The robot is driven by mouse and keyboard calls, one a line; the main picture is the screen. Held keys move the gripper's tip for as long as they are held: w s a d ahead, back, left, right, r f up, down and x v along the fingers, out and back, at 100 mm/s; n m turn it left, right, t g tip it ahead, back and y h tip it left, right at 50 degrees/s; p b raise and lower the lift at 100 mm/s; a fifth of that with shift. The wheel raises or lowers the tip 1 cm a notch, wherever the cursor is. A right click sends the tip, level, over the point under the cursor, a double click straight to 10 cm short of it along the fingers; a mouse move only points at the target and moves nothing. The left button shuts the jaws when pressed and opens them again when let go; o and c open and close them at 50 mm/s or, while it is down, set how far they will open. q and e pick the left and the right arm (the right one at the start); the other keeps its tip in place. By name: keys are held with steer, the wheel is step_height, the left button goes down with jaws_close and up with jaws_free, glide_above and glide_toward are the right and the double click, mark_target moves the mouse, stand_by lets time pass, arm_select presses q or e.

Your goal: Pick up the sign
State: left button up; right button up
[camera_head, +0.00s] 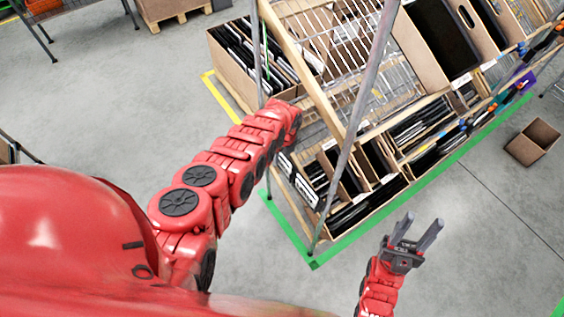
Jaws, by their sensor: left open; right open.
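My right gripper (422,226) is at the lower right, held above the bare floor in front of the rack. Its two grey fingers are apart, with nothing between them. My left arm reaches from the left towards the rack's near end. Its red wrist ends in front of the rack post, and I cannot make out the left gripper's fingers. Two small dark plates with white outlines (306,191) show at the rack's near end, below that wrist. I cannot tell whether either is the sign.
A metal rack (352,130) holds tilted cartons (382,190) with dark flat items. Green floor tape (315,264) borders it. An open brown box (532,142) stands on the floor at right. A pallet (178,14) is at the back. Floor between my arms is clear.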

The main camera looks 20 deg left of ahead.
arm_select(q)
jaws_close()
stand_by(1.4)
